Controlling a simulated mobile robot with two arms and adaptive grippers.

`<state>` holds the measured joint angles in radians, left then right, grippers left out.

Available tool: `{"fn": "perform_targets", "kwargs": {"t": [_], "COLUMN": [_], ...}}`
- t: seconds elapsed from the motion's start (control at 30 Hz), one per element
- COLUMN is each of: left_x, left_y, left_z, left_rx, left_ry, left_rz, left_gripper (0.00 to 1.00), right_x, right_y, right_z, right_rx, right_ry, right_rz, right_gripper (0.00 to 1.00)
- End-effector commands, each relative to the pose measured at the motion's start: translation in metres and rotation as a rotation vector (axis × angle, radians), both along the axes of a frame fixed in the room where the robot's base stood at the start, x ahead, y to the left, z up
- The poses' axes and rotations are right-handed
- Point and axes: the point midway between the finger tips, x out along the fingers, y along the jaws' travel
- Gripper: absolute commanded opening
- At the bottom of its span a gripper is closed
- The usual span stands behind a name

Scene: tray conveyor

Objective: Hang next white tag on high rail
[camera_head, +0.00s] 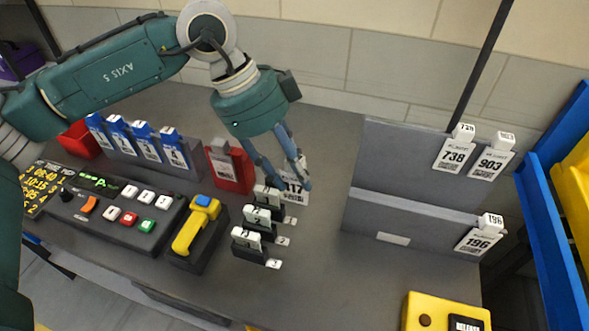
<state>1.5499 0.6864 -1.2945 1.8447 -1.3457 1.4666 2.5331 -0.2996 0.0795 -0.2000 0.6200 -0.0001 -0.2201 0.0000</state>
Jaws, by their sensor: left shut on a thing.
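My left gripper (287,183) comes down from the top centre with its blue fingers shut on a white tag (296,193). The tag's number is partly hidden by a finger and seems to end in 17. It is beside the rear of a row of small black stands (250,252) with white-topped pieces. The high rail (395,150) is the upper grey panel at the right. White tags 738 (454,154) and 903 (491,163) hang at its right end. The lower rail (375,218) carries white tag 196 (477,240) at its right end. My right gripper is not in view.
At the left are a button panel (110,222), a yellow-handled device (192,235), blue-topped tags (146,146) and red holders (230,168). A yellow box (420,312) stands front right, with blue and yellow bins (550,200) beyond. The high rail's left part is bare.

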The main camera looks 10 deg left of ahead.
Motion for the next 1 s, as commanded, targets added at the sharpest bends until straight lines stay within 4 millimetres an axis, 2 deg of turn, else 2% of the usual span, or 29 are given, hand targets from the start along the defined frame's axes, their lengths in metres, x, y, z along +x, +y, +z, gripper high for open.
{"fn": "perform_targets", "kwargs": {"t": [0.27, 1.0], "left_x": [0.000, 0.000], "left_y": [-0.001, -0.001], "left_z": [0.008, 0.054], "left_rx": [-0.001, -0.001], "left_ry": [-0.001, -0.002], "left_rz": [0.000, 0.001], "left_gripper": [0.00, 0.00], "right_x": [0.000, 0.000], "right_y": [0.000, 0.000], "right_z": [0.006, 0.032], "right_rx": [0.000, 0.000], "right_ry": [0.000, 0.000], "right_rz": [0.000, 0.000], "right_gripper": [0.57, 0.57]}}
